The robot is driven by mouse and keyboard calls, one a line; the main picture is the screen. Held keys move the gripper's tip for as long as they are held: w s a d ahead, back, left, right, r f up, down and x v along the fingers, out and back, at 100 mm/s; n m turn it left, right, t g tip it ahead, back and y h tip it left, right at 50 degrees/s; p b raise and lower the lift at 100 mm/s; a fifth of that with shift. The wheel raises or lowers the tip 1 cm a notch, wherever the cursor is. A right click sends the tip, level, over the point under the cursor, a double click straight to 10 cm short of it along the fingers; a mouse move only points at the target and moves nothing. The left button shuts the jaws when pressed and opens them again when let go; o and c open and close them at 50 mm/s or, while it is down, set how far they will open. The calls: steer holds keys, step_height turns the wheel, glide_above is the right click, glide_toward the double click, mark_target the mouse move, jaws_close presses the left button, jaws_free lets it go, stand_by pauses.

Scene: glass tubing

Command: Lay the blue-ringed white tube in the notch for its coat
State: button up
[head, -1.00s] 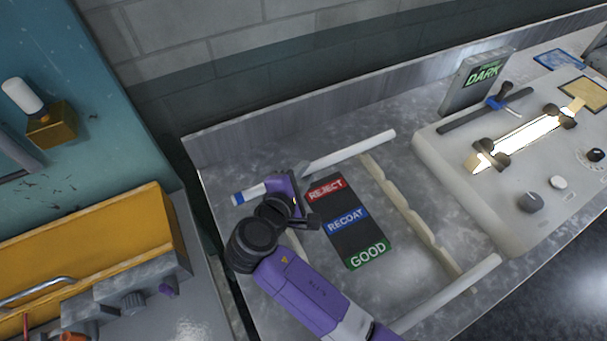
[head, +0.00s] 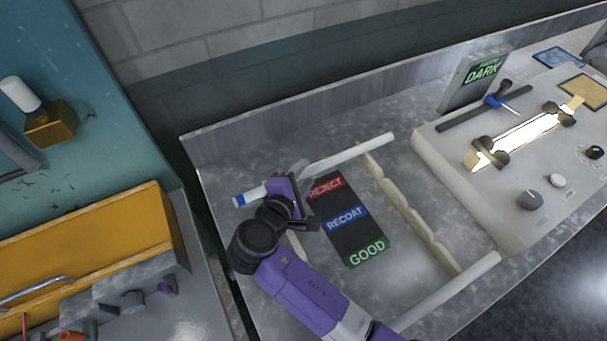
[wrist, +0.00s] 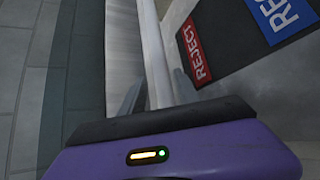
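The white tube with a blue ring (head: 345,155) slants across the back of the rack, level with the REJECT label (head: 326,188). Its ringed end is at the left, past my gripper (head: 299,182). My gripper appears shut on the tube near its left part; a grey finger shows against the tube (wrist: 157,50) in the wrist view. The notched right rail (head: 410,214) passes under or close to the tube's right part; I cannot tell whether they touch. The left rail (head: 297,246) is mostly hidden by my arm.
The label board also shows RECOAT (head: 346,219) and GOOD (head: 367,253). Another white tube (head: 450,290) lies at the front of the rack. A light-coloured console (head: 450,165) with a lit tube stands right. A wall runs behind.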

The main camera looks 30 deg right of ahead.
steer(key=shift+a+f, duration=0.2)
steer(key=shift+f, duration=0.2)
steer(key=shift+r, duration=0.25)
steer(key=v, duration=0.8)
steer(key=r+b+v, duration=0.1)
steer(key=v, duration=0.3)
steer(key=shift+w, duration=0.1)
